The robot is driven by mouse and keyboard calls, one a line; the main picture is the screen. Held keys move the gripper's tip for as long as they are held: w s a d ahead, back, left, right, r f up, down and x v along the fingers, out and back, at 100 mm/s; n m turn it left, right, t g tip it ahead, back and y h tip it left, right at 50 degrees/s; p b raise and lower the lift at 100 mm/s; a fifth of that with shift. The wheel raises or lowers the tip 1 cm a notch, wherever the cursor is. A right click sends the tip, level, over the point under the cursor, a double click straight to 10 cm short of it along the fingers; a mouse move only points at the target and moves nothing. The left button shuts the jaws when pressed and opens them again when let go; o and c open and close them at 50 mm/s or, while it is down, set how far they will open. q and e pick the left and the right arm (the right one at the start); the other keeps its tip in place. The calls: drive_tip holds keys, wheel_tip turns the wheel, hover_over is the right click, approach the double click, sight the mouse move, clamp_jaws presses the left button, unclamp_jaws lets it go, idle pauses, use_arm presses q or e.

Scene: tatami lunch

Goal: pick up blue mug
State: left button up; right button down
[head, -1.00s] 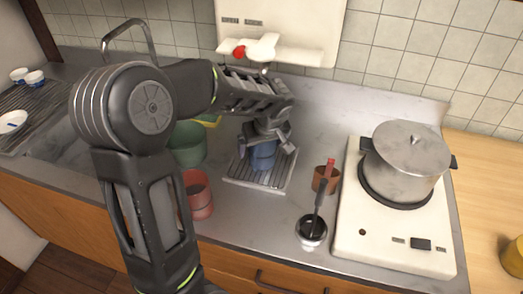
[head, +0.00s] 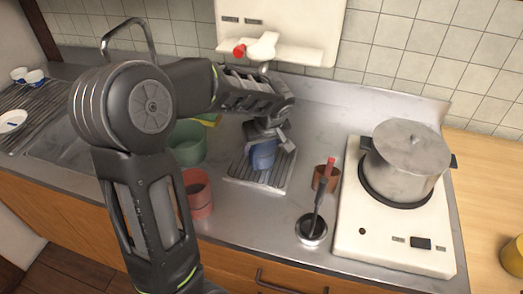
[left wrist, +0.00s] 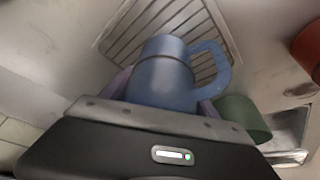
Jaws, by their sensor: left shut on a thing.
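The blue mug (head: 263,154) is in my left gripper (head: 268,138), over the ribbed drain tray (head: 245,178) on the counter. In the left wrist view the mug (left wrist: 165,75) sits between the fingers, its handle pointing to the right, with the ribbed tray (left wrist: 140,22) beyond it. My left gripper is shut on the mug's body. In the head view the mug looks slightly tilted, and the gripper hides its top. I cannot tell how far it is above the tray. My right gripper is not in view.
A red cup (head: 198,195) and a green container (head: 188,145) stand left of the tray.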

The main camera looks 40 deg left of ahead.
use_arm(q)
drive_tip(key=c, duration=1)
drive_tip(key=shift+r, duration=0.2)
